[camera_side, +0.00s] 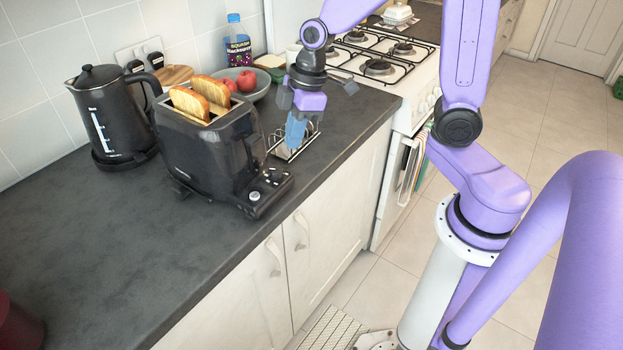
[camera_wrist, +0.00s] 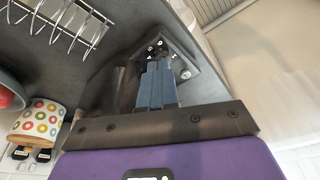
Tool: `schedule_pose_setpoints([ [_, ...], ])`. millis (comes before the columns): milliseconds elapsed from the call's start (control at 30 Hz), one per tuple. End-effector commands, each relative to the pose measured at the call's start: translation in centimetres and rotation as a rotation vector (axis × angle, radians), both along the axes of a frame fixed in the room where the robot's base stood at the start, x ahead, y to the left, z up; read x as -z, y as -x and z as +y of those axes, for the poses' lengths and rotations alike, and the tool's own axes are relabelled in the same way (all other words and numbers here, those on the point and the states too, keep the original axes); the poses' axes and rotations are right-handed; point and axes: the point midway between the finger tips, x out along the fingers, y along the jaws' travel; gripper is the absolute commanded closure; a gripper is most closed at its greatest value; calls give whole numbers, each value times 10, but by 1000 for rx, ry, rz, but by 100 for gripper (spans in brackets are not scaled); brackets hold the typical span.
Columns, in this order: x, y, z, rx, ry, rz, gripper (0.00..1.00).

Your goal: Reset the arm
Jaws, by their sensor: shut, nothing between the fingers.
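My gripper (camera_side: 295,132) has blue fingers pointing down, in the side view just right of the black toaster and over the wire toast rack. The fingers are together with nothing between them. In the wrist view the closed fingers (camera_wrist: 157,86) point toward the toaster's control panel (camera_wrist: 168,48). My purple arm reaches in from the right over the counter. The dark counter (camera_side: 75,235) lies below.
The black toaster (camera_side: 205,155) holds two slices of toast (camera_side: 212,92). A wire toast rack (camera_side: 293,145) stands close beside the gripper. A black kettle (camera_side: 108,118), a fruit bowl (camera_side: 258,88) and a bottle (camera_side: 238,45) stand behind. The hob (camera_side: 380,66) is beyond.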

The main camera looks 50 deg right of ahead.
Motion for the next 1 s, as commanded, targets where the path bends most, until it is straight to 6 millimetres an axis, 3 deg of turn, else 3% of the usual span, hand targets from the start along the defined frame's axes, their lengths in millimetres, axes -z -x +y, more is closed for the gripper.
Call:
schedule_pose_setpoints([
  [167, 0, 3, 1, -4, 1, 3, 100],
  [267, -2, 15, 6, -13, 5, 15, 100],
  [600, -14, 107, 19, -49, 67, 92, 100],
  [800, -19, 160, 11, -58, 123, 114, 100],
  [1000, -21, 197, -3, -58, 170, 111, 100],
])
